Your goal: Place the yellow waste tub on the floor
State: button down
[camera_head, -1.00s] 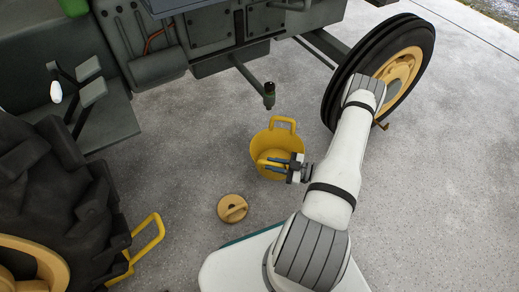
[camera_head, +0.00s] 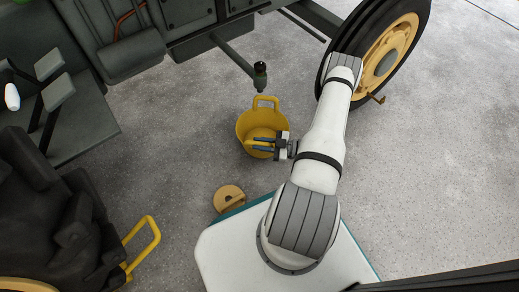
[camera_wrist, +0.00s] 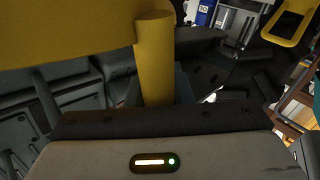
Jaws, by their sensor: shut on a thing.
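The yellow waste tub (camera_head: 243,125) is a round open tub with loop handles, seen in the head view in front of my arm, left of the front wheel. My gripper (camera_head: 266,145) is shut on the tub's near handle. In the wrist view the yellow handle (camera_wrist: 154,60) runs down between the jaws, and the tub's yellow wall (camera_wrist: 65,35) fills the upper left. The tub looks upright. I cannot tell whether its bottom touches the floor (camera_head: 180,150). The jaw tips are partly hidden behind the handle in the wrist view.
The tractor's front wheel (camera_head: 392,60) stands right of the tub, and a rod with a dark fitting (camera_head: 260,75) hangs close behind it. A yellow round object (camera_head: 229,197) lies by my base. A large rear tyre (camera_head: 45,215) and yellow handle (camera_head: 143,243) are at left. Bare concrete lies around.

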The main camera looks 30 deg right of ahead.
notch_tip(320, 180, down, 3)
jog(key=shift+r+b, duration=0.1)
jog(key=shift+b, duration=0.4)
jog(key=c, duration=1.3)
grip_release()
